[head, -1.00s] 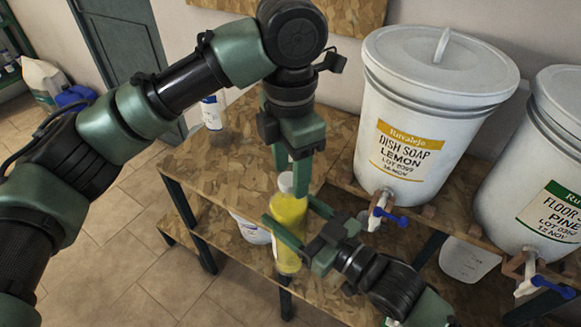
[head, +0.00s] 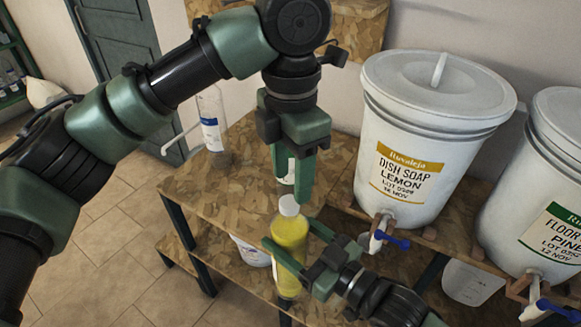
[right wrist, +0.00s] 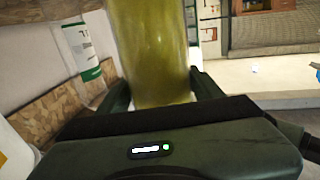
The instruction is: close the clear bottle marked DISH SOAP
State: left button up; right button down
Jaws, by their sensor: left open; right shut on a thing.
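My right gripper (head: 291,252) is shut on the bottle's body from the right; the yellow body also fills the middle of the right wrist view (right wrist: 150,55). My left gripper (head: 294,189) points down just above the cap, open, its fingers apart and empty. Its right fingertip comes close to the cap.
A white drum (head: 403,160) marked DISH SOAP LEMON stands right of the bottle, its blue-handled tap (head: 390,240) near my right gripper. A second drum (head: 545,170) is further right. A green-labelled bottle (right wrist: 82,50) stands behind.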

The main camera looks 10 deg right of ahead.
pick_arm(q)
jog(key=n, duration=0.3)
jog(key=shift+r, duration=0.15)
jog(key=n, duration=0.5)
jog(key=shift+r, duration=0.2)
jog(key=n, duration=0.4)
jog(key=shift+r+n, duration=0.2)
jog(key=shift+n, duration=0.2)
jog(key=n, duration=0.4)
jog(key=shift+r+n, duration=0.2)
jog(key=shift+n, duration=0.2)
jog(key=n, duration=0.4)
jog(key=shift+r+n, duration=0.2)
jog(key=shift+n, duration=0.2)
jog(key=n, duration=0.5)
jog(key=shift+a+r, duration=0.1)
jog(key=shift+r, duration=0.15)
jog(key=n, duration=0.4)
jog(key=shift+r+n, duration=0.15)
jog(key=shift+n, duration=0.15)
jog(key=n, duration=0.5)
jog(key=shift+a+r, duration=0.1)
jog(key=shift+r, duration=0.15)
